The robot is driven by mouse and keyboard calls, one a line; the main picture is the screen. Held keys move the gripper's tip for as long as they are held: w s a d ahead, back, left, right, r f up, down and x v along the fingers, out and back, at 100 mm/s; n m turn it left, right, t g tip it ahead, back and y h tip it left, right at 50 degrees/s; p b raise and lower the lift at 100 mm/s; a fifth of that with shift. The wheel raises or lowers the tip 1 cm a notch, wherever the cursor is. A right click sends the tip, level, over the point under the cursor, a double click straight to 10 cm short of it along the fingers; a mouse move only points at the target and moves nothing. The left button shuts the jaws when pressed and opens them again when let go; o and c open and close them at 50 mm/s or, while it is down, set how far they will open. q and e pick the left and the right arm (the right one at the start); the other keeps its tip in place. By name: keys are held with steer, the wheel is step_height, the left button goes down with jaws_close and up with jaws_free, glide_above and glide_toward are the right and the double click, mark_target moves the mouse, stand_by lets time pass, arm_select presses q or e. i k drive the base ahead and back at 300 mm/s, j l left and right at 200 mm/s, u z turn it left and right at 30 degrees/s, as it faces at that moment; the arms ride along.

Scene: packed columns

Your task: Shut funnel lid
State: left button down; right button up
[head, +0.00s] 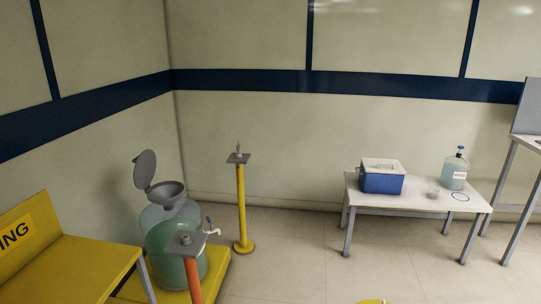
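The funnel lid (145,169) is a grey disc, raised and tilted up on the far left side of the grey funnel (168,193). The funnel's mouth is uncovered. The funnel sits on top of a large, greenish, translucent container (160,228) in the left part of the head view. Neither of my grippers can be made out in the head view.
The container stands on a yellow platform (215,268). An orange post (193,284) partly hides it; a yellow post (241,205) stands to its right. A yellow bench (75,265) is at left. A white table (420,200) holds a blue box (382,183) and bottle (454,175). The middle floor is clear.

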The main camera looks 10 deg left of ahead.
mark_target(144, 170)
steer(key=i, duration=1.45)
steer(key=i+u, duration=0.3)
steer(key=i, duration=0.2)
steer(key=i+l+u, duration=0.1)
steer(key=i+u, duration=0.25)
steer(key=i, duration=0.15)
steer(key=i+l+u, duration=0.3)
steer(key=i, duration=0.2)
steer(key=i+l+u, duration=0.35)
steer(key=i+j, duration=0.05)
steer(key=i, duration=0.05)
